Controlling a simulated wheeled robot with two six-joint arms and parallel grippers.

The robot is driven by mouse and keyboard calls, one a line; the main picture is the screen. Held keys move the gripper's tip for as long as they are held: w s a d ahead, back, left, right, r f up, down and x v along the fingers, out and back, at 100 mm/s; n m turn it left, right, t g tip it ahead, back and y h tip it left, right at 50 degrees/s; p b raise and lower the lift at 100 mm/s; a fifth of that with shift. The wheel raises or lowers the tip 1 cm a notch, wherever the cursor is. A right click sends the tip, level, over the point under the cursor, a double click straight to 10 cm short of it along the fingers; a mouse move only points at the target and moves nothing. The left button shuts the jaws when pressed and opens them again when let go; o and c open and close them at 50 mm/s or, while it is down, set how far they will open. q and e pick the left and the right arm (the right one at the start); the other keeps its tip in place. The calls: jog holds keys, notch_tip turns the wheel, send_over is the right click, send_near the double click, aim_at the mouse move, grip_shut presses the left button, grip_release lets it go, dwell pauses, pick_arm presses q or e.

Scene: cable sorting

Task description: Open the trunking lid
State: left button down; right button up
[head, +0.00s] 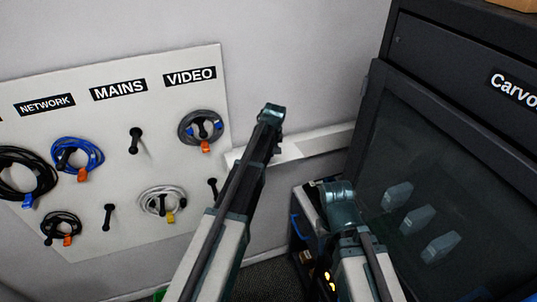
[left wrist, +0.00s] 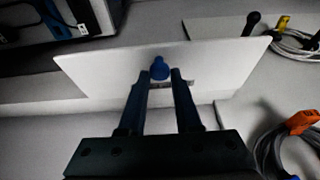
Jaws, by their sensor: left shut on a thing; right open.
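The white trunking lid (left wrist: 105,68) spans the middle of the left wrist view, with a blue knob (left wrist: 159,68) on it. My left gripper (left wrist: 160,79) is shut on this knob, one finger on each side. In the head view the left gripper (head: 271,117) is up against the wall, beside a white lid piece (head: 285,153) on the trunking (head: 327,139); its fingers are mostly hidden there. I cannot tell how far the lid stands off the trunking. My right gripper (head: 340,190) is open and empty, low in front of the dark cabinet.
A white pegboard (head: 135,205) with coiled cables on pegs stands left, labelled NETWORK, MAINS and VIDEO. A grey coil (head: 187,119) hangs close to my left arm. A dark cabinet (head: 375,100) with a glass door fills the right. Bare wall lies above the trunking.

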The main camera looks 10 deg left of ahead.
pick_arm(q)
jog(key=shift+w+a+r, duration=0.15)
jog(key=shift+w+a, duration=0.15)
jog(key=c, duration=0.9)
grip_release()
jog(key=shift+o, duration=1.4)
jog(key=shift+w+a+f, duration=0.1)
jog(key=shift+w+f, duration=0.05)
jog(key=shift+f, duration=0.05)
jog(key=shift+s+d+r, duration=0.15)
jog(key=shift+s+d, duration=0.05)
jog(key=shift+r+p, duration=0.25)
jog(key=shift+p, duration=0.1)
jog(key=p+v, duration=0.6)
jog(key=v, duration=0.1)
jog(key=shift+p, duration=0.35)
